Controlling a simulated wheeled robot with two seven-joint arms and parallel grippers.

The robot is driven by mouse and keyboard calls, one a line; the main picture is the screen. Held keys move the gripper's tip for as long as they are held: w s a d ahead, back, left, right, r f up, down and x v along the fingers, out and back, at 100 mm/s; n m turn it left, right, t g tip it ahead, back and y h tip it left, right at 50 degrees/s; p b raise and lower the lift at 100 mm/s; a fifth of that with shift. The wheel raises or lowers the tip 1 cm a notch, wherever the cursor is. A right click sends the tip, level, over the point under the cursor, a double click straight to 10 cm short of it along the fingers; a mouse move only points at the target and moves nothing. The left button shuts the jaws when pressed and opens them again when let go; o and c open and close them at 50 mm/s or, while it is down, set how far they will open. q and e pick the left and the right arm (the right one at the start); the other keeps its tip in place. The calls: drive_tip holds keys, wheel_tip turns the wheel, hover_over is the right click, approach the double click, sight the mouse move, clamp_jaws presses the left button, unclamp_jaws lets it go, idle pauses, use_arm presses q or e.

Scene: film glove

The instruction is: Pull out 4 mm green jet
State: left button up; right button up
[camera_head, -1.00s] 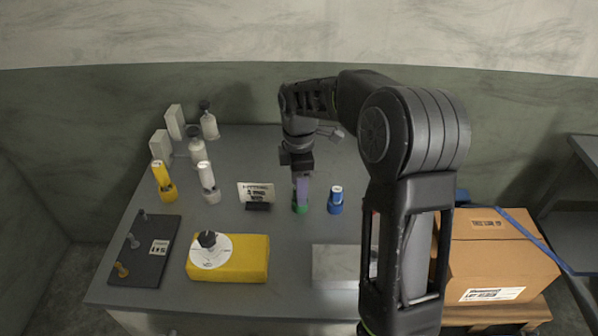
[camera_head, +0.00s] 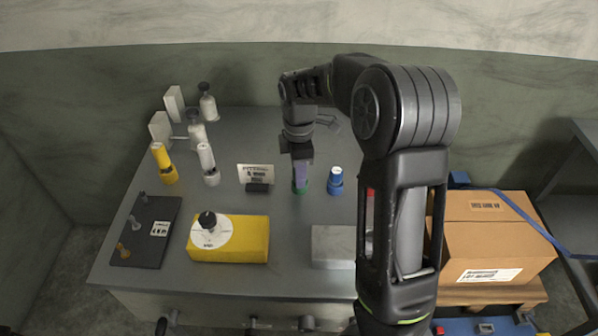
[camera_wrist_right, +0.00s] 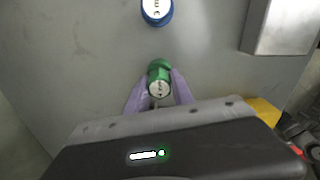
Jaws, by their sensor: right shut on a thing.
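The green jet (camera_wrist_right: 158,80) stands on the table in a green base, with a pale marked top, in the right wrist view. Only a little of its green base (camera_head: 300,190) shows in the head view, below my fingers. My right gripper (camera_head: 301,176) comes down on it from above. Its purple fingers (camera_wrist_right: 159,98) are shut on the green jet from both sides. A blue jet (camera_head: 336,182) stands just to the right, apart from the gripper; its round top also shows in the right wrist view (camera_wrist_right: 157,10). My left gripper is not in view.
A label stand (camera_head: 257,178) is left of the gripper. Yellow (camera_head: 163,163) and white (camera_head: 207,163) pieces stand further left. A yellow block (camera_head: 250,238), dark board (camera_head: 146,230) and grey block (camera_head: 332,246) lie nearer. A cardboard box (camera_head: 490,235) is right of the table.

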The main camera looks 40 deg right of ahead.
clamp_jaws()
drive_tip(key=shift+r+p, duration=0.4)
drive_tip(key=shift+r, duration=0.2)
idle(0.4)
drive_tip(key=shift+r+p, duration=1.6)
drive_tip(key=shift+r, duration=0.6)
drive_tip(key=shift+r, duration=0.1)
drive_tip(key=shift+r+p, duration=0.3)
drive_tip(key=shift+r, duration=1.05)
